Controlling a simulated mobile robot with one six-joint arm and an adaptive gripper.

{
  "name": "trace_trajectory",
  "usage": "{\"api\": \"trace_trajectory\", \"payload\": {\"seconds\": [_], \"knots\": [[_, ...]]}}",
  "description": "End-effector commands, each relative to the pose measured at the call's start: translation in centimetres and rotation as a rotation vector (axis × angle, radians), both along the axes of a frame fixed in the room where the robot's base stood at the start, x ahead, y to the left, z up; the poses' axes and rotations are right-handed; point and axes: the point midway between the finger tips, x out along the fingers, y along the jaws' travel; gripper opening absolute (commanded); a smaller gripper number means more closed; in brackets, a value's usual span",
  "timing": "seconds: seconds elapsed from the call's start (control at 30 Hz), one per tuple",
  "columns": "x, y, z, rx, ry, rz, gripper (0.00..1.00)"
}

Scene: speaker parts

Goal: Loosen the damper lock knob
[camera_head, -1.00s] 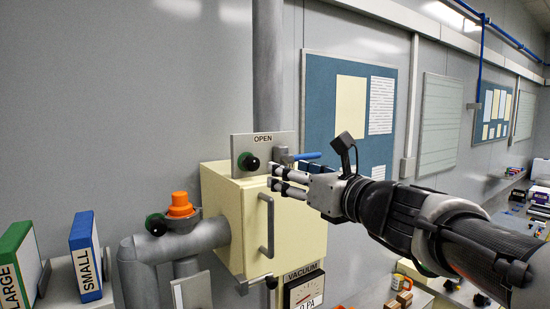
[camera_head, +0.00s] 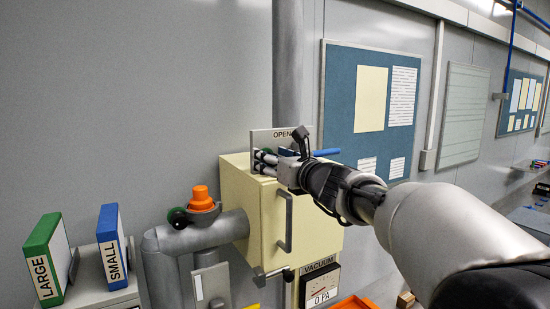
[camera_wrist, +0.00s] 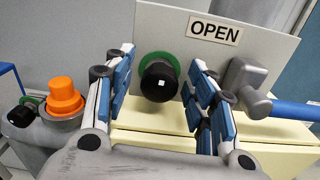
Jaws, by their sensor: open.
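A black round knob (camera_wrist: 159,80) with a green ring behind it sits on a grey plate (camera_wrist: 270,60) marked OPEN. The plate (camera_head: 286,134) stands on top of a cream box (camera_head: 266,212), against the grey pipe. My gripper (camera_wrist: 160,92) is open, with one blue-padded finger on each side of the knob and gaps between pads and knob. In the head view my gripper (camera_head: 262,160) hides most of the knob. A blue-handled lever (camera_wrist: 290,111) is mounted on the plate to the right of the knob.
An orange cap (camera_head: 202,197) and a second black knob with a green ring (camera_head: 178,217) sit on the grey pipe at the left. A vacuum gauge (camera_head: 320,288) is below the box. LARGE (camera_head: 44,262) and SMALL (camera_head: 112,250) binders stand at far left.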

Motion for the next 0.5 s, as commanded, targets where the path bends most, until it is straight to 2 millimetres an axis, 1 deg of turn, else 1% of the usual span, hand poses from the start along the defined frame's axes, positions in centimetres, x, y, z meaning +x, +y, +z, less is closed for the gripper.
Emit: {"api": "trace_trajectory", "payload": {"seconds": [0.17,0.5], "knots": [[0.0,-0.01,-0.03,0.0,0.0,0.0,0.51],[-0.02,-0.04,-0.02,0.0,0.0,0.0,0.28]]}}
